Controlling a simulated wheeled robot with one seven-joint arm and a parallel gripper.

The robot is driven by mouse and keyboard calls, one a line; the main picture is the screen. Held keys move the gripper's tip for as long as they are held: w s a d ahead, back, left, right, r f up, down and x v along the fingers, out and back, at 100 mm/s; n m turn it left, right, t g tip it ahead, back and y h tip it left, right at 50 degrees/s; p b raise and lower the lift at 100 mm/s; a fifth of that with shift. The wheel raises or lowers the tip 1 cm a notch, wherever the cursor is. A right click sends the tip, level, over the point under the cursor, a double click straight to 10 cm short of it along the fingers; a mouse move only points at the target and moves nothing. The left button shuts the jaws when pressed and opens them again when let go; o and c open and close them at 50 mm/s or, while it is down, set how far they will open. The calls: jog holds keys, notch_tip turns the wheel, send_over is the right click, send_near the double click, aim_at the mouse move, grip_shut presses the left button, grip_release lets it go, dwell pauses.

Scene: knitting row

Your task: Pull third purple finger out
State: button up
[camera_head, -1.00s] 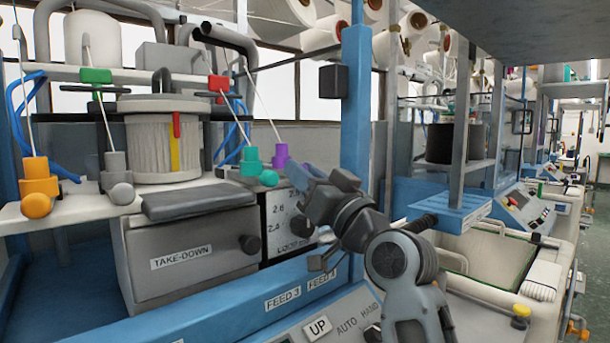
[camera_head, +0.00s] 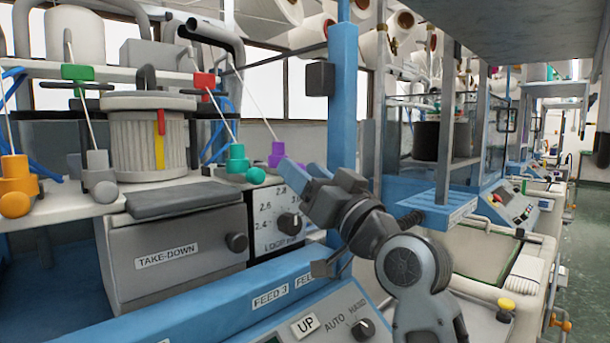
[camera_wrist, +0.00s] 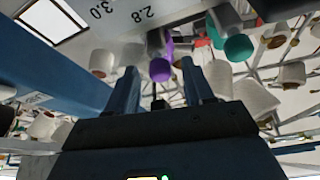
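The purple finger (camera_head: 276,155) stands at the right end of the row of coloured fingers on the machine's pale shelf, right of the teal finger (camera_head: 238,163). My gripper (camera_head: 297,169) is right beside it in the head view, with its blue fingers pointing up and left at it. In the wrist view the gripper is open, with a clear gap between the two blue fingers. The purple finger's rounded end (camera_wrist: 160,70) shows in that gap, near the fingertips. I cannot tell whether the fingers touch it. The teal finger (camera_wrist: 238,47) is off to the right there.
A grey finger (camera_head: 98,170) and an orange finger (camera_head: 16,182) stand farther left. The take-down box (camera_head: 175,250) and loop dial (camera_head: 280,215) are below the shelf. A blue post (camera_head: 342,100) rises just behind my gripper. An open aisle (camera_head: 585,230) lies at far right.

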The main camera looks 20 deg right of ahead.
jog(key=b+v, duration=0.1)
jog(key=v, duration=0.6)
jog(key=shift+s+f+b, duration=0.2)
jog(key=shift+s+b, duration=0.15)
jog(key=shift+b, duration=0.05)
jog(key=shift+f, duration=0.1)
